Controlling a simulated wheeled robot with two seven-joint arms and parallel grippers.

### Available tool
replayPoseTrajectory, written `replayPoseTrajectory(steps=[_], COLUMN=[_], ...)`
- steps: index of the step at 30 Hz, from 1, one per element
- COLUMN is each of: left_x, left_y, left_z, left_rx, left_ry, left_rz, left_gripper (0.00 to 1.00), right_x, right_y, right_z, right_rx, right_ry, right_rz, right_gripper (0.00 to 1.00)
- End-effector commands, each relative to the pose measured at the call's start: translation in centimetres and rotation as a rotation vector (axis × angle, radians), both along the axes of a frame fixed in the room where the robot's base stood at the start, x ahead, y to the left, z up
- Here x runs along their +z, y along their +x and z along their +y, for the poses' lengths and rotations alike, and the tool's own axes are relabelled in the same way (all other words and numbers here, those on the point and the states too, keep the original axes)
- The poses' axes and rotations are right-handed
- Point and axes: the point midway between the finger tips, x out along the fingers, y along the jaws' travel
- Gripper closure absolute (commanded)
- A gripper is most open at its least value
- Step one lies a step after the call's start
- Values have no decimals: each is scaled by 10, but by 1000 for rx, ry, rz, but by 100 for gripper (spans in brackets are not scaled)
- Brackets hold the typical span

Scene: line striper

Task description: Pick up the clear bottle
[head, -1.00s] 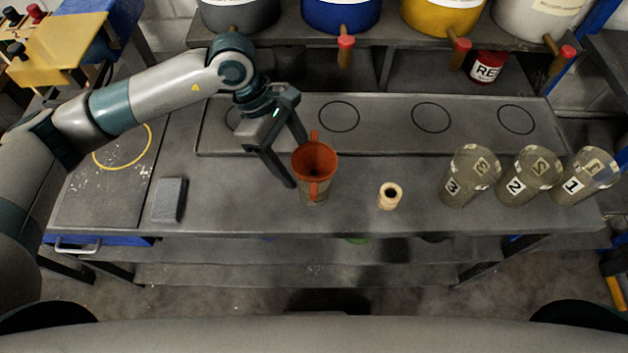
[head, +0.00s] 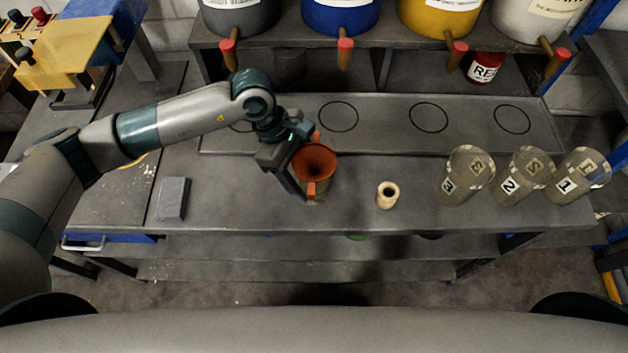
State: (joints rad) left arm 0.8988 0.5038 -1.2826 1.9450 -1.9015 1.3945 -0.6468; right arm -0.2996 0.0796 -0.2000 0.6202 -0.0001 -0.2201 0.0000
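An orange funnel (head: 316,160) stands upright near the middle of the bench, with its wide mouth up. A small grey-brown see-through part (head: 317,198) shows beneath it and looks like the clear bottle, mostly hidden by the funnel. My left gripper (head: 304,172) is at the funnel's left side, tilted down. Its near finger runs down along the funnel's left edge. Its far finger passes behind the funnel and is mostly hidden. The fingers look spread; I cannot tell whether they touch anything. My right gripper is not in view.
A tan spool-like piece (head: 387,195) stands right of the funnel. Clear cups numbered 3 (head: 467,172), 2 (head: 524,175) and 1 (head: 578,176) stand farther right. A grey block (head: 173,198) lies at left. A shelf with large paint buckets (head: 340,14) and taps overhangs the back.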

Motion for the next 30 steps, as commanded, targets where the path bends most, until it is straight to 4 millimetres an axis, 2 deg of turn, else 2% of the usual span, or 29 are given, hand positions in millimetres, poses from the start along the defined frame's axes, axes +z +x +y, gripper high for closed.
replayPoseTrajectory(steps=[12, 13, 17, 30], left_x=[0, 0, 0, 3], left_y=[0, 0, 0, 1], left_z=[0, 0, 0, 0], left_rx=[0, -1, 0, 0], left_ry=[0, 0, 0, -2], left_rz=[-1, -1, -1, -2], left_gripper=[39, 41, 71, 71], right_x=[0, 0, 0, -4], right_y=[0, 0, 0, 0], right_z=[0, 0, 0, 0], right_rx=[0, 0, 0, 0], right_ry=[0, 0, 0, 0], right_rz=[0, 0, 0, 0], right_gripper=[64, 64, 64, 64])
